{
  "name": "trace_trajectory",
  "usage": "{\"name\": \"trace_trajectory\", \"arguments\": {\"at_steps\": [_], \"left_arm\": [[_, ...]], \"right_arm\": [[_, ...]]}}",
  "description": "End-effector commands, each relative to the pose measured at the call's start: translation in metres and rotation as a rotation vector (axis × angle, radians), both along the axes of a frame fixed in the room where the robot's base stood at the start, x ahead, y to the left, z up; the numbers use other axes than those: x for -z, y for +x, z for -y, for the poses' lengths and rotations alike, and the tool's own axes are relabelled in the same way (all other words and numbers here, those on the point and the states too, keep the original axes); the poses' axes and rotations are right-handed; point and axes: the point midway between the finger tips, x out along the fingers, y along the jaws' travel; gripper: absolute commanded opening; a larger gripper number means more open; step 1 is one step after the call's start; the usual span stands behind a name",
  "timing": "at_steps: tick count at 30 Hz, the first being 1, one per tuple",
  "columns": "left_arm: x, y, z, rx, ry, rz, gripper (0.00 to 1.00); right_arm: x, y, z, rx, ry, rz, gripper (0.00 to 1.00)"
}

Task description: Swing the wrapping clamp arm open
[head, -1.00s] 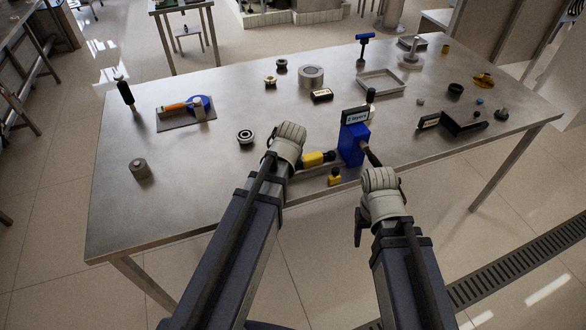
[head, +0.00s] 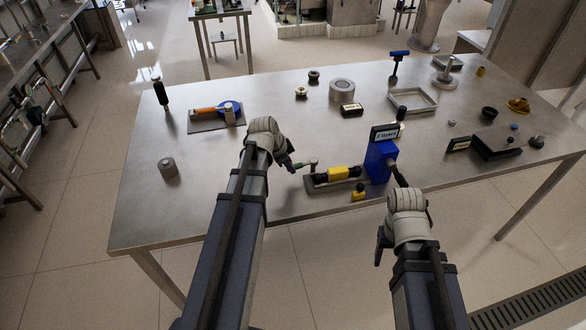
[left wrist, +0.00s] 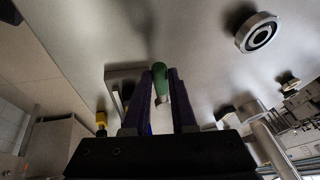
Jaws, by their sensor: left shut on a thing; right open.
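The wrapping fixture (head: 322,184) is a low dark base at the table's front edge. It carries a yellow block (head: 338,173) with black ends, and a blue box (head: 377,163) stands at its right end. A short clamp arm with a green handle (left wrist: 160,78) is at its left end. My left gripper (head: 291,163) is shut on the green handle, which stands between the purple fingers (left wrist: 164,98) in the left wrist view.
A label sign (head: 385,132) tops the blue box. A small yellow-topped piece (head: 358,192) is just in front of the fixture. A grey cylinder (head: 168,168) stands at the left. A ringed disc (left wrist: 258,32) shows in the left wrist view.

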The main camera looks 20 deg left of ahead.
Motion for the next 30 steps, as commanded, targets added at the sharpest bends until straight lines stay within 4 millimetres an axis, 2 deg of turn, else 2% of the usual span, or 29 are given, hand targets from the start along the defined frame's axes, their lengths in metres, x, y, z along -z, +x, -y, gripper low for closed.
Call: {"name": "trace_trajectory", "arguments": {"at_steps": [12,28,29,30], "left_arm": [[0.0002,0.0108,-0.0111,0.159,0.004,-0.001,0.00],[0.0002,0.0115,-0.0115,0.177,0.004,0.000,0.00],[0.0002,0.0115,-0.0116,0.177,0.004,0.000,0.27],[0.0001,0.0116,-0.0115,0.177,0.004,0.000,0.31]], "right_arm": [[0.0000,0.0000,0.0000,0.000,0.000,0.000,0.61],[0.0001,0.0000,0.0000,0.000,0.000,0.000,0.61],[0.0001,0.0000,0.0000,0.000,0.000,0.000,0.61],[0.0001,0.0000,0.0000,0.000,0.000,0.000,0.61]]}}
